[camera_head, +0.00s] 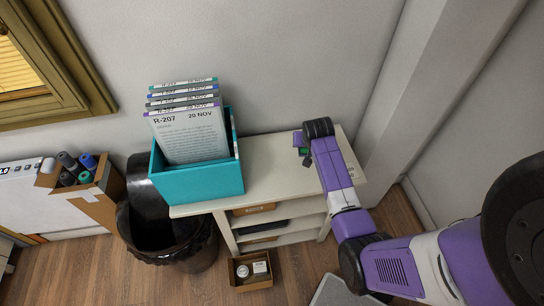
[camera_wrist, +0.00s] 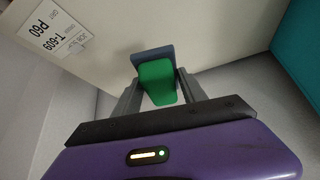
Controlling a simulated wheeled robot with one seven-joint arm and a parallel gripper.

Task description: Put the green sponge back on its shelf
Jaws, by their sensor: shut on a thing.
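The green sponge (camera_wrist: 157,84) is between the two fingers of my gripper (camera_wrist: 158,92) in the wrist view, with a dark blue-grey part at its far end. My gripper is shut on it. In the head view only a small green patch of the sponge (camera_head: 303,151) shows, beside the purple and black end of my arm. My gripper (camera_head: 304,157) is over the right part of the white shelf unit's top (camera_head: 270,160). Whether the sponge touches that top I cannot tell. The unit has open shelves below, partly hidden by my arm.
A teal box (camera_head: 198,184) of upright R-207 cards stands on the unit's left part. A black bin (camera_head: 165,235) and a cardboard box of rolls (camera_head: 100,195) are to the left. A small open box (camera_head: 250,272) sits low in front. A white label (camera_wrist: 60,35) shows in the wrist view.

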